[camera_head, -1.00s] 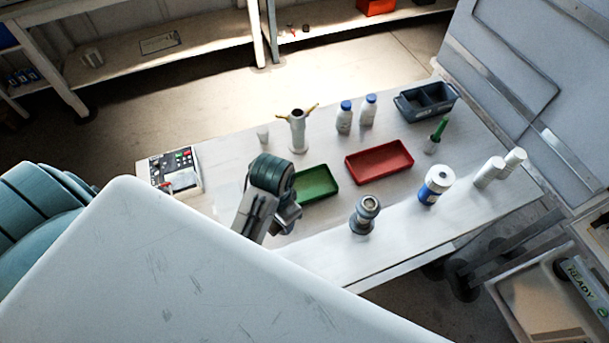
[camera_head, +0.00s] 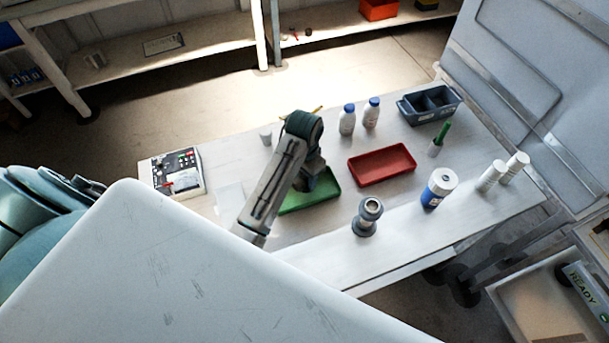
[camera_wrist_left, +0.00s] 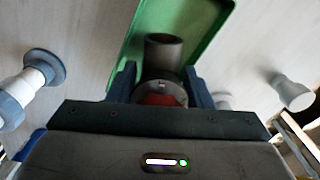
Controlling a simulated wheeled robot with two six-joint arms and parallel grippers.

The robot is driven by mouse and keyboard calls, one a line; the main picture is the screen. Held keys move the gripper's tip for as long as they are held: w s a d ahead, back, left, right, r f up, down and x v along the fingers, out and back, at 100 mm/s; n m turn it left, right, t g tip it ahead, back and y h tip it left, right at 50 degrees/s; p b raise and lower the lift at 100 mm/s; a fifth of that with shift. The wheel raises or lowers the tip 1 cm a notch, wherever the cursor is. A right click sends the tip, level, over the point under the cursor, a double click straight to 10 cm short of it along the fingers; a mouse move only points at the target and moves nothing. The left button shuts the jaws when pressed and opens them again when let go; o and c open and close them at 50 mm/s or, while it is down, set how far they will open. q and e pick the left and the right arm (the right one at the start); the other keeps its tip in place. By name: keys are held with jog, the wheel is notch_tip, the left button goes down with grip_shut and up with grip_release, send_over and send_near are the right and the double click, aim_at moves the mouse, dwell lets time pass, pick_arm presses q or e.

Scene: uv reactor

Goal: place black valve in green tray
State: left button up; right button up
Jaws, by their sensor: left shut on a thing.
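The green tray (camera_head: 318,200) lies on the table left of the red tray, partly hidden by my left arm. It also shows in the left wrist view (camera_wrist_left: 126,58), beneath and beyond the fingers. My left gripper (camera_head: 314,180) is over the tray in the head view. In the left wrist view, its two fingers (camera_wrist_left: 160,88) are shut on the black valve (camera_wrist_left: 163,50), a dark round tube with a grey collar and a red part near the palm. The valve appears over the tray; I cannot tell whether it touches the floor. My right gripper is not in view.
A red tray (camera_head: 381,165) and a grey flanged fitting (camera_head: 367,217) stand right of the green tray. Several bottles, a blue-labelled canister (camera_head: 438,188) and a dark divided bin (camera_head: 429,104) are farther right. A control box (camera_head: 177,173) stands at the left.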

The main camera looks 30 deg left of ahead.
pick_arm(q)
jog(key=shift+f, duration=0.8)
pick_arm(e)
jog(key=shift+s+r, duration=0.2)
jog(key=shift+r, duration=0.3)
pick_arm(q)
jog(key=shift+f, duration=0.15)
jog(key=o, duration=1)
jog(key=shift+o, duration=0.9)
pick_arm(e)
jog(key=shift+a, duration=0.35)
